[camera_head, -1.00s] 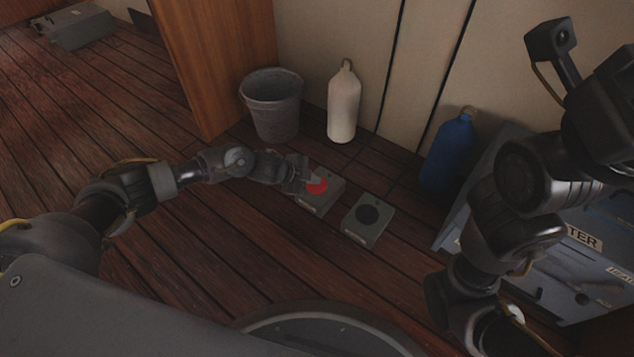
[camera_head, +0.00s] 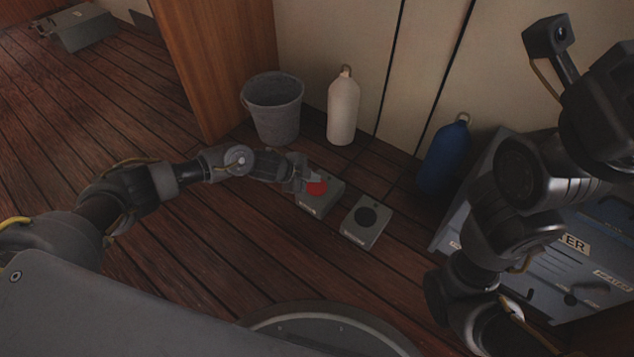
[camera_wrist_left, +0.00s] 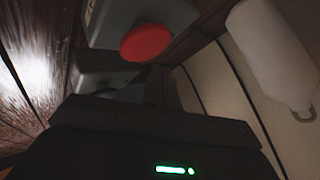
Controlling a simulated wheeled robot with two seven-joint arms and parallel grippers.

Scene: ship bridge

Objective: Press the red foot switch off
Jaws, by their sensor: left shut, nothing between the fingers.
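The red foot switch (camera_head: 327,200) is a grey box with a round red button (camera_head: 317,187) on top, on the plank floor. In the left wrist view the red button (camera_wrist_left: 146,42) is near the top, apart from the dark gripper body below it. My left gripper (camera_head: 306,178) is shut and empty, right at the left edge of the red button in the head view. I cannot tell whether it touches the button. My right arm is at the right; its gripper is not visible.
A matching box with a black button (camera_head: 366,217) sits just right of the red one. A grey bucket (camera_head: 273,108), a white bottle (camera_head: 342,108) and a blue bottle (camera_head: 444,155) stand by the wall. A grey-blue labelled case (camera_head: 590,265) is at the right.

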